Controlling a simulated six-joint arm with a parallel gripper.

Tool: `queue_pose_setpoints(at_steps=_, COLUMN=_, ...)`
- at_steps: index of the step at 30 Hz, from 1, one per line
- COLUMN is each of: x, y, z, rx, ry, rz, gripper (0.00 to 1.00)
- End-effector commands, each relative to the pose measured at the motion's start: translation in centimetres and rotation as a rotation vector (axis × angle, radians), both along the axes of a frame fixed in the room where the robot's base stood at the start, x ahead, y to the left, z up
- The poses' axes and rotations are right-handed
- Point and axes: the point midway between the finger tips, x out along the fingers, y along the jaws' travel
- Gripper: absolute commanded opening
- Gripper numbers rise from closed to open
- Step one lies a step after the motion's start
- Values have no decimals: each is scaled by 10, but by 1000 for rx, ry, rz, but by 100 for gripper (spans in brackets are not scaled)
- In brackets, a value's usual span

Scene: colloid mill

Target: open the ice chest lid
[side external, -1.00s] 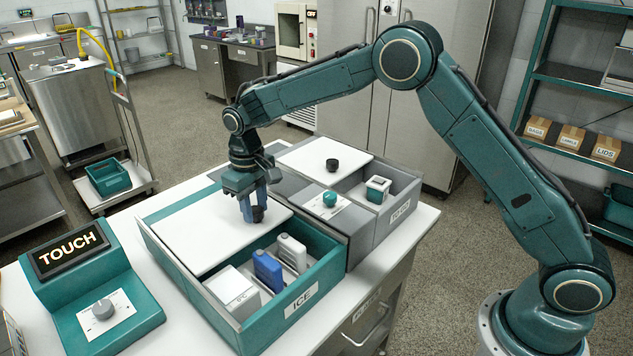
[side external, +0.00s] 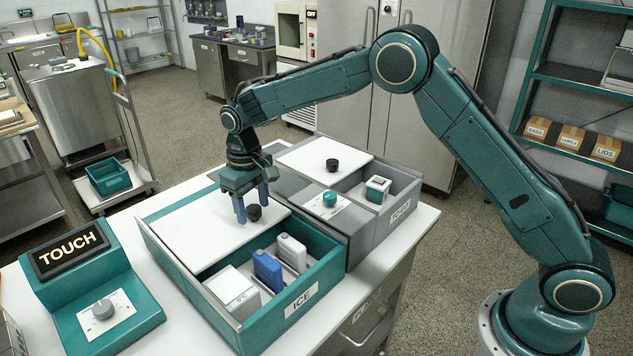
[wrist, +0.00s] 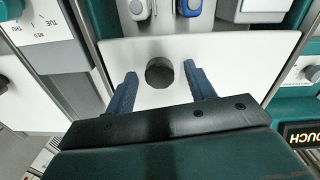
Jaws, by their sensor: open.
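The ice chest (side external: 322,285) is a teal box marked ICE on the white-topped counter. Its white sliding lid (side external: 195,238) covers the back part, and the front part is open. A black knob (side external: 254,212) stands on the lid near its right corner; it also shows in the wrist view (wrist: 159,72). The knob is free of the fingers.
Inside the chest are a white box (side external: 233,290), a blue bottle (side external: 268,270) and a white bottle (side external: 292,252). A grey bin (side external: 385,232) with its own white lid and black knob adjoins it. A teal TOUCH console (side external: 95,290) stands at left.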

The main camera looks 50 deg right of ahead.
Motion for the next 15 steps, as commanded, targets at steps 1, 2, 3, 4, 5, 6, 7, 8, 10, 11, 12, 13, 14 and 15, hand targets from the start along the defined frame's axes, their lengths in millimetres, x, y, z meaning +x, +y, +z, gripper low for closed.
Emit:
queue_pose_setpoints(at_steps=1, x=0, y=0, z=1, rx=0, ry=-1, rz=0, gripper=54)
queue_pose_setpoints(at_steps=2, x=0, y=0, z=2, rx=0, ry=-1, rz=0, gripper=54)
queue_pose_setpoints(at_steps=3, x=0, y=0, z=4, rx=0, ry=-1, rz=0, gripper=54)
queue_pose_setpoints(at_steps=4, x=0, y=0, z=6, rx=0, ry=-1, rz=0, gripper=54)
queue_pose_setpoints(at_steps=5, x=0, y=0, z=8, rx=0, ry=-2, rz=0, gripper=54)
queue_pose_setpoints(at_steps=6, x=1, y=0, z=11, rx=0, ry=-3, rz=0, gripper=54)
queue_pose_setpoints(at_steps=7, x=1, y=1, z=14, rx=0, ry=-3, rz=0, gripper=54)
queue_pose_setpoints(at_steps=8, x=1, y=1, z=17, rx=0, ry=-3, rz=0, gripper=54)
queue_pose_setpoints(at_steps=10, x=1, y=1, z=25, rx=1, ry=-4, rz=0, gripper=54)
queue_pose_setpoints(at_steps=11, x=1, y=1, z=29, rx=1, ry=-4, rz=0, gripper=54)
queue_pose_setpoints(at_steps=12, x=0, y=1, z=35, rx=1, ry=-4, rz=1, gripper=54)
queue_pose_setpoints(at_steps=13, x=1, y=1, z=40, rx=1, ry=-5, rz=1, gripper=54)
queue_pose_setpoints(at_steps=14, x=1, y=1, z=45, rx=1, ry=-5, rz=1, gripper=54)
queue_pose_setpoints(at_steps=15, x=1, y=1, z=52, rx=1, ry=-6, rz=1, gripper=54)
